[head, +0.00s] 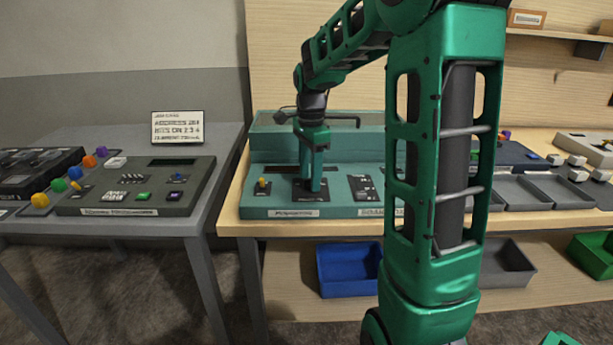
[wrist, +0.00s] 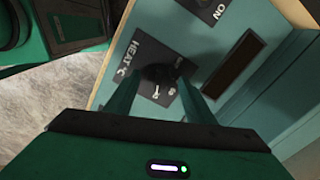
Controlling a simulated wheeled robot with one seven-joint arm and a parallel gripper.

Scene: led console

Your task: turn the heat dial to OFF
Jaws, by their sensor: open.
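The teal console (head: 335,208) sits on the wooden bench. Its heat dial (wrist: 158,74) is a dark knob on a black plate marked HEAT °C, seen in the wrist view. My gripper (head: 314,188) points down over that plate in the head view, its fingers hiding the dial there. In the wrist view my gripper (wrist: 157,88) is open, with one finger to each side of the dial. Whether the fingers touch the knob cannot be told. The dial's pointer setting is not readable, and no OFF mark can be made out.
A yellow-tipped switch (head: 262,184) stands left of the dial, and a dark panel (head: 363,188) lies right of it. A raised teal housing (head: 350,145) is behind. A grey console (head: 140,190) is on the left table. Grey trays (head: 555,192) are right of my arm.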

